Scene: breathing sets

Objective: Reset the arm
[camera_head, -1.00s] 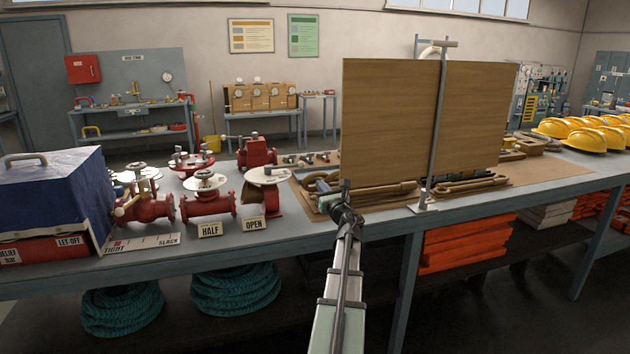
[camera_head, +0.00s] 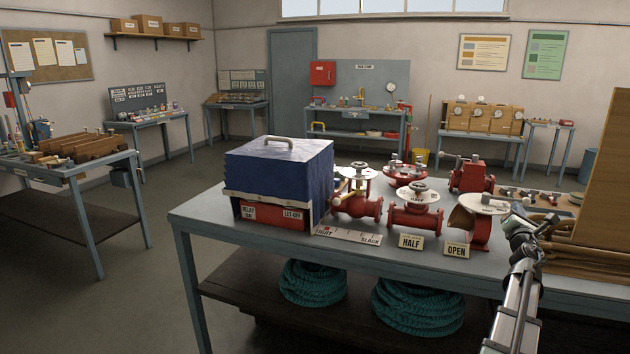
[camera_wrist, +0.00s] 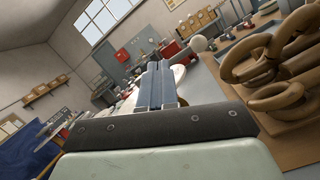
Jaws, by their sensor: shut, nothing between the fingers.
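The grey bench (camera_head: 270,250) carries a blue-covered box (camera_head: 278,170), several red valves and a "HALF" card (camera_head: 411,242). Thick brown rings (camera_wrist: 275,60) lie close at right in the wrist view. Teal rope coils (camera_head: 418,305) sit below. Open floor lies left.

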